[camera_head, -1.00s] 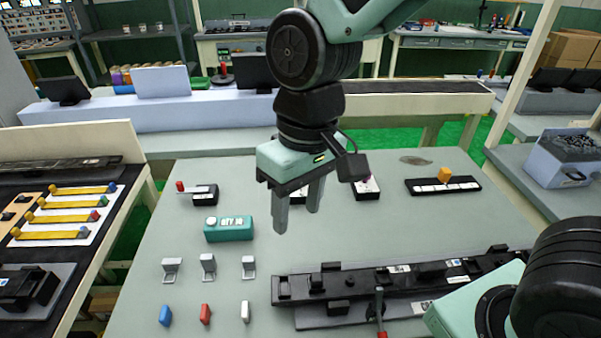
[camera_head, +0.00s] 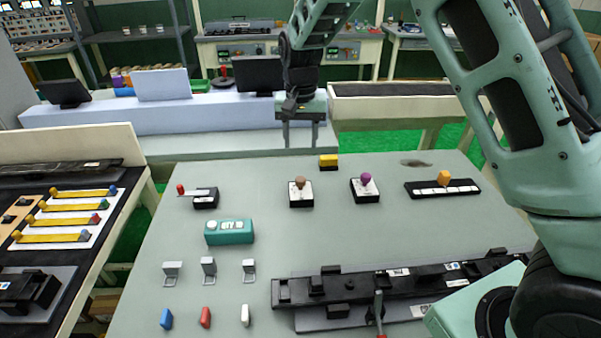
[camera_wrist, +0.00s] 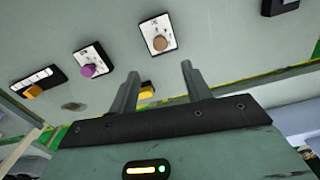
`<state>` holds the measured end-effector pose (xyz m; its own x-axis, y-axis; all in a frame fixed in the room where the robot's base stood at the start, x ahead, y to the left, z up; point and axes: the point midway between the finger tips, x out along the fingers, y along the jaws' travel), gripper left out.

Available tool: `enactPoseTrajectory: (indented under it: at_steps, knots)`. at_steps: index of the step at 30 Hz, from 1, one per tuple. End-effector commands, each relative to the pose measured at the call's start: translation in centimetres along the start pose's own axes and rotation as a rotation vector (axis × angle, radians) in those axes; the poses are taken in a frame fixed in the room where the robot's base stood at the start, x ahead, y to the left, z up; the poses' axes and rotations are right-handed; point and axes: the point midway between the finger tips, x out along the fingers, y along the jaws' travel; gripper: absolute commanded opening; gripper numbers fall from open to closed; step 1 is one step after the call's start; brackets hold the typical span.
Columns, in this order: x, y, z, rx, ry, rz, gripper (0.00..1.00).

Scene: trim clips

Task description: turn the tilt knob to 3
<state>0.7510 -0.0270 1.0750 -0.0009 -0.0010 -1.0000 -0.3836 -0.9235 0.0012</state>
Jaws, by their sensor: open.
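Two control plates with round knobs sit at the back of the grey table. One has a brown knob (camera_head: 300,182), also in the wrist view (camera_wrist: 159,43). The other has a purple knob (camera_head: 366,180), also in the wrist view (camera_wrist: 88,71). The markings on both plates are too small to read, so I cannot tell which is the tilt knob or where it points. My gripper (camera_head: 301,146) is open and empty beyond the table's back edge, behind the brown knob and apart from it. Its two fingers also show in the wrist view (camera_wrist: 159,74).
A yellow block (camera_head: 328,161) stands near the back edge, close to my gripper. An orange-handled slider (camera_head: 445,177) is at right, a red-tipped lever (camera_head: 181,188) at left. A teal box (camera_head: 229,232) and a long black rail (camera_head: 400,280) lie nearer.

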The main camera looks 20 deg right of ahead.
Motion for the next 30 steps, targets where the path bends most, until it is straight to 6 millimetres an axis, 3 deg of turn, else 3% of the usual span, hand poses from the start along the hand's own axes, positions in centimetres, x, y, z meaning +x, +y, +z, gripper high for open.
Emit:
enactPoseTrajectory:
  at_steps: [9,15,21,30]
  knots:
    - [6.6,0.1,0.1,0.000,-0.004,0.003,0.48]
    - [9.8,0.0,0.1,-0.001,-0.002,0.001,0.48]
    - [11.3,0.0,0.0,-0.001,0.000,-0.001,0.48]
    - [11.6,0.0,0.0,-0.001,0.001,-0.001,0.48]
